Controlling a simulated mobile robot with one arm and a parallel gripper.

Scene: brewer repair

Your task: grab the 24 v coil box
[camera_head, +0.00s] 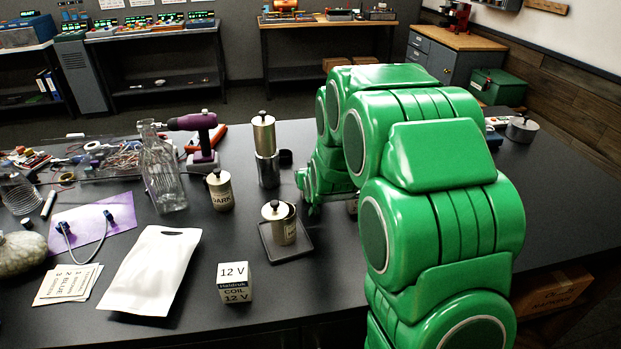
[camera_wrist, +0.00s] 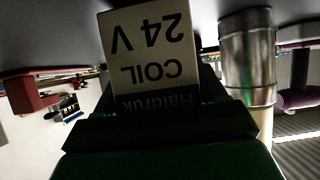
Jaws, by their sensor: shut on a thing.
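The 24 V coil box (camera_wrist: 150,55) is white with a dark Haldruk band, and its print appears upside down in the wrist view. My gripper (camera_wrist: 160,110) is shut on it, with dark jaws across the band end. In the head view my green arm reaches over the table and mostly hides the gripper and this box. A separate 12 V coil box (camera_head: 236,282) stands near the table's front edge.
A metal cylinder (camera_wrist: 247,60) stands close beside the held box in the wrist view. In the head view, a canister stands on a dark tray (camera_head: 291,252), with a DARK canister (camera_head: 220,190), glass bottle (camera_head: 163,170) and white pouch (camera_head: 152,272) to the left.

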